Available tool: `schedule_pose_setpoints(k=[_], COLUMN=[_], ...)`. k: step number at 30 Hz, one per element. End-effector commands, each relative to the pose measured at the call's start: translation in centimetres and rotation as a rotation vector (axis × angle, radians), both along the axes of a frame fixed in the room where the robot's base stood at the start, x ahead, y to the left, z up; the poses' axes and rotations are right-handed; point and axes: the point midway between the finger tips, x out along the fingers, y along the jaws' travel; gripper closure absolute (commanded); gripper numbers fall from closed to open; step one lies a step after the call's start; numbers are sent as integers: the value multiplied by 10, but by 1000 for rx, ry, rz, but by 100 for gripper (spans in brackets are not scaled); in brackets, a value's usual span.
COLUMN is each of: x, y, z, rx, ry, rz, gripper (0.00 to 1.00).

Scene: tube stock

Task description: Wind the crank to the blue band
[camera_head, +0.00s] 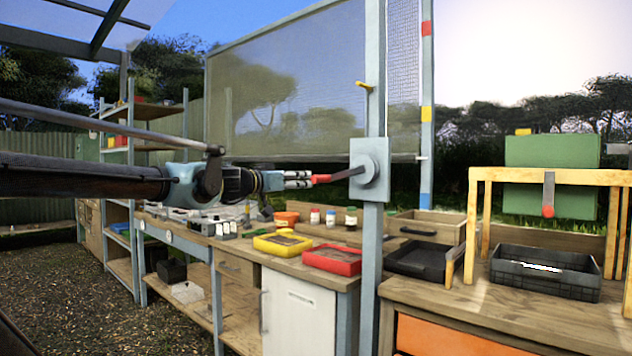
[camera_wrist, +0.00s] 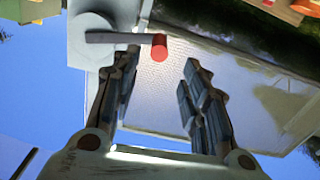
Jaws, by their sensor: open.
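The crank has a grey round hub (camera_head: 371,168) on a grey post, a short grey arm (camera_head: 347,174) pointing left and a red handle (camera_head: 321,179). My gripper (camera_head: 308,180) is open with its tips at the handle's left end. In the wrist view the red handle (camera_wrist: 159,47) shows just past and between the fingertips, nearer the left finger; I cannot tell if they touch. The mesh screen (camera_head: 290,95) hangs left of the post, its lower bar (camera_head: 400,158) between the yellow band (camera_head: 426,113) and the blue band (camera_head: 425,201). A red band (camera_head: 426,28) is higher up.
A yellow peg (camera_head: 364,86) sticks out of the post above the crank. Below is a bench with a yellow tray (camera_head: 282,244), a red tray (camera_head: 333,260) and small jars. A wooden frame (camera_head: 474,225) and black crate (camera_head: 545,271) stand at right. Air around the handle is free.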

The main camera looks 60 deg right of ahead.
Motion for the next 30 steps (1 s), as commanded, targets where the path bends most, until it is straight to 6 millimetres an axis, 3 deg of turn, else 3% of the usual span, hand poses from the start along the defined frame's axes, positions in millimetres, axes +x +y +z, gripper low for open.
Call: schedule_pose_setpoints(k=[21, 30], x=[-8, -10], y=[-87, -108], z=[0, 0], rx=[0, -1], ry=[0, 0], rz=[0, 1], gripper=[59, 59])
